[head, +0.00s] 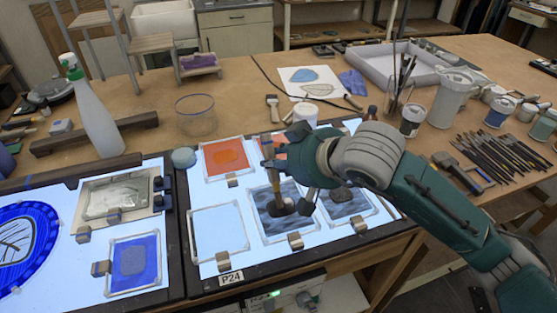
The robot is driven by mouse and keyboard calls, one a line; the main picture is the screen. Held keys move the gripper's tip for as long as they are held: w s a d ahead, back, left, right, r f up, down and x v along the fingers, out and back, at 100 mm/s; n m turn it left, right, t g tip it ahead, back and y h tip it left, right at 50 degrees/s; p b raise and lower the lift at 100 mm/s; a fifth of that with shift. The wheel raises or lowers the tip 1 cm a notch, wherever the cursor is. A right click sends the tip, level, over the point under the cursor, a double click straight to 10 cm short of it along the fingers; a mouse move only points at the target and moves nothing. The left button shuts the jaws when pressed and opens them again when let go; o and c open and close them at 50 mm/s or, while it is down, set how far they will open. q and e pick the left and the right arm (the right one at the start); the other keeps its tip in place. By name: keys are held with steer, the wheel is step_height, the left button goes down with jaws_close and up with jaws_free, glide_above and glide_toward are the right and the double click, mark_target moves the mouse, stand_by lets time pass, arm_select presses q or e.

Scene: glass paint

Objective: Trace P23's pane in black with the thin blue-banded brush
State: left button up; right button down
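My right gripper (288,165), on the arm from the right, is closed around a wooden-handled brush (274,183) held nearly upright. Its lower end is over a grey-blue streaked pane (268,228) with a dark patch, on the lit table. I cannot tell whether the tip touches, and no blue band is clear. A similar streaked pane (352,212) lies to its right, partly behind my gripper. A label (231,278) at the near edge reads P24; no P23 label is readable. My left gripper is out of view.
A pale blue pane (218,232) and an orange pane (226,157) lie left of the brush. Metal blocks (295,240) sit at pane edges. A spray bottle (92,115) stands left.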

steer(key=shift+f+b, duration=0.15)
steer(key=shift+b, duration=0.45)
stand_by(1.1)
steer(key=shift+r+p, duration=0.3)
steer(key=shift+r, duration=0.9)
steer(key=shift+r+p, duration=0.45)
steer(key=shift+r, duration=1.55)
